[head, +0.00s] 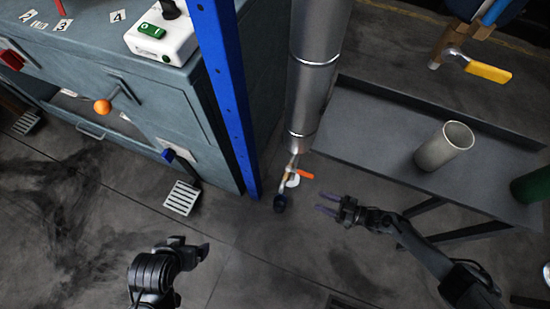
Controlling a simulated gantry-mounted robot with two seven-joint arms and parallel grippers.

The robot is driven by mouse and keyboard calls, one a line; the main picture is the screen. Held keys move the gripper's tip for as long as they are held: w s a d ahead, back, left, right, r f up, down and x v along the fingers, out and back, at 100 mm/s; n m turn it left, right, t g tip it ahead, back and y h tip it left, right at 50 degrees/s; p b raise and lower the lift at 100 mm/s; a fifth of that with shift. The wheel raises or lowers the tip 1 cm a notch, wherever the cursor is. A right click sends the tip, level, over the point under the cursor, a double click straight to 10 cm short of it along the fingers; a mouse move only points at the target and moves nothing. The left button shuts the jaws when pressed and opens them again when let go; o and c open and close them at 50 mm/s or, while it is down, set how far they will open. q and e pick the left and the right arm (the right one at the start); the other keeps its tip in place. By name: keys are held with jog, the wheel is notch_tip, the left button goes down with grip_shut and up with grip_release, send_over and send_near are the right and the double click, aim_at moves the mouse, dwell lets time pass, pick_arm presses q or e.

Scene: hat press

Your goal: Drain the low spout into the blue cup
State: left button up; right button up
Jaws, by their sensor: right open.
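The low spout (291,181) hangs at the bottom end of a steel pipe (310,90) and has an orange lever handle (302,173). A small dark blue piece (280,203) shows at the spout's lower end; I cannot tell if it is a cup or part of the spout. No clearly blue cup shows. My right gripper (326,204) is open and empty, its fingers pointing left, a little right of and apart from the spout. My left gripper (204,252) is at the lower left, away from the spout; its finger opening cannot be made out.
A grey shelf (365,135) at the right bears a grey-beige cup (440,150) and a green cup (533,185), cut by the edge. A higher yellow-handled valve (487,72) is at upper right. A blue post (222,80) and cabinet (80,75) stand left of the pipe.

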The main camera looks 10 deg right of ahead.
jog(key=n, duration=0.1)
send_near(297, 171)
jog(key=s+d, duration=0.2)
jog(key=b+x, duration=0.1)
jog(key=x, duration=0.2)
jog(key=b+x, duration=0.1)
jog(key=x, duration=0.3)
jog(key=b+x, duration=0.1)
jog(key=x, duration=0.2)
jog(key=shift+w+r, duration=0.15)
jog(key=shift+w, duration=0.2)
pick_arm(q)
jog(key=shift+s+a+f, duration=0.15)
jog(key=shift+s+f, duration=0.05)
jog(key=shift+f, duration=0.55)
jog(key=shift+s+a+f, duration=0.1)
jog(key=shift+s+f, duration=0.1)
jog(key=shift+f, duration=0.5)
pick_arm(e)
jog(key=shift+w+a+r, duration=0.1)
jog(key=shift+w+a, duration=0.25)
jog(key=shift+a, duration=0.1)
jog(key=shift+c, duration=0.2)
grip_shut()
